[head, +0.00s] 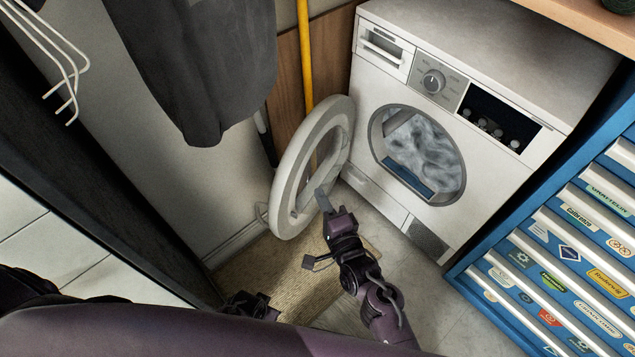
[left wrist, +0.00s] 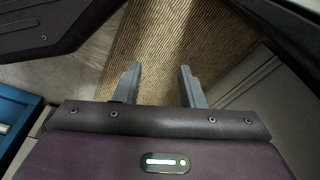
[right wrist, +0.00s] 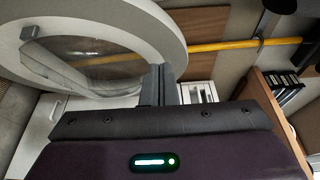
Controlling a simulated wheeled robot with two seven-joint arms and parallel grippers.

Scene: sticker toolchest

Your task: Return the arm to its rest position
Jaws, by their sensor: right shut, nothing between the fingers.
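My right gripper (head: 323,199) is in front of the open round door (head: 283,195) of the washing machine (head: 391,130). Its fingers are together and empty in the right wrist view (right wrist: 160,84). The door (right wrist: 172,25) is close to the fingertips there; I cannot tell whether they touch. My left gripper (left wrist: 160,85) has its fingers apart with nothing between them, above a woven mat (left wrist: 165,40). Grey-white laundry (head: 415,148) is visible inside the drum.
A blue toolchest (head: 505,240) with stickered drawers stands at the right. A yellow pole (head: 305,50) stands behind the door. A dark garment (head: 205,70) and white hangers (head: 62,65) hang at the upper left. The mat (head: 275,275) covers the floor below the door.

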